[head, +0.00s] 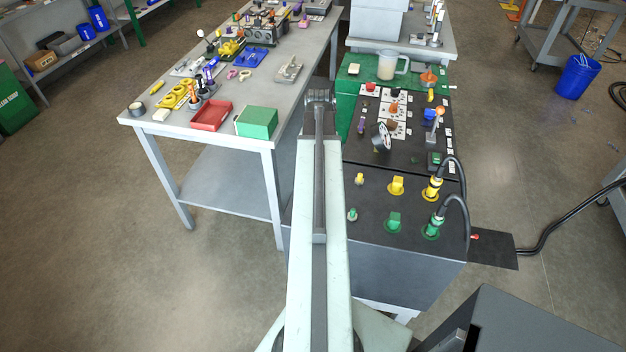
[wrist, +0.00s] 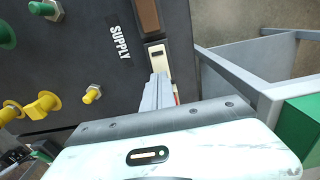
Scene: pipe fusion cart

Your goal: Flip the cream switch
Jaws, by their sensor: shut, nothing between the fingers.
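The cream switch (wrist: 157,58) is a cream rocker with a dark mark, set in a dark frame at the edge of the black panel in the wrist view. My gripper (wrist: 159,80) is shut and empty, its fingertips at the near end of the cream switch. I cannot tell whether they touch it. The fingers cover part of the switch's near end. In the head view my arm hides the gripper and the cream switch.
A brown switch (wrist: 148,17) sits just beyond the cream one, near the SUPPLY label (wrist: 119,43). Green and yellow connectors (head: 396,185) with black cables stand on the black panel. A work table (head: 225,92) with a green box (head: 257,122) stands close on the left.

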